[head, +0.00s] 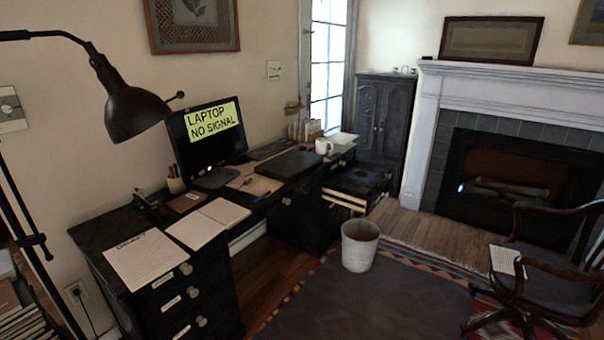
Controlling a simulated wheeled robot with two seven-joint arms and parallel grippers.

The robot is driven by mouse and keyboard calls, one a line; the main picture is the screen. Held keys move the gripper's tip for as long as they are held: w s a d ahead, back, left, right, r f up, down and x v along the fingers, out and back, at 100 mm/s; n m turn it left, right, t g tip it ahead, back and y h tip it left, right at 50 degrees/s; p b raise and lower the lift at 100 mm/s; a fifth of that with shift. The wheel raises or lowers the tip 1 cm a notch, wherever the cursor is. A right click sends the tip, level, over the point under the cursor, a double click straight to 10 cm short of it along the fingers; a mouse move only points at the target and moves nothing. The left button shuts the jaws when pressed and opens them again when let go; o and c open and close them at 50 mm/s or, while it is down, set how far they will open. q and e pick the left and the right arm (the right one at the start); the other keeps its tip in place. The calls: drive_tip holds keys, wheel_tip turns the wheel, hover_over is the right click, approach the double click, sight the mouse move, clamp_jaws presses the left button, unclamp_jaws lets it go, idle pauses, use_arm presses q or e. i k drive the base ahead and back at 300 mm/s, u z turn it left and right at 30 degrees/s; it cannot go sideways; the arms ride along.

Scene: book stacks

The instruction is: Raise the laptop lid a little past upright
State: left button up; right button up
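A flat, dark, closed laptop (290,164) lies on the right part of the black desk (108,232), right of the monitor. Its lid looks shut down flat; the hinge side cannot be made out at this size. The monitor (206,142) stands behind and left of it, with a yellow box reading "LAPTOP NO SIGNAL". Neither of my grippers is in view.
Papers (146,258), a pen cup (176,184) and a white mug (324,146) are on the desk. A black lamp (136,112) hangs at the left. A white bin (359,246) and a wooden chair (545,262) stand on the floor. The rug (375,300) between them is mostly clear.

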sight(287, 164)
drive_tip(key=z, duration=0.45)
drive_tip(key=i, duration=2)
drive_tip(key=u, duration=1.1)
drive_tip(key=i, duration=0.75)
drive_tip(key=u, duration=0.6)
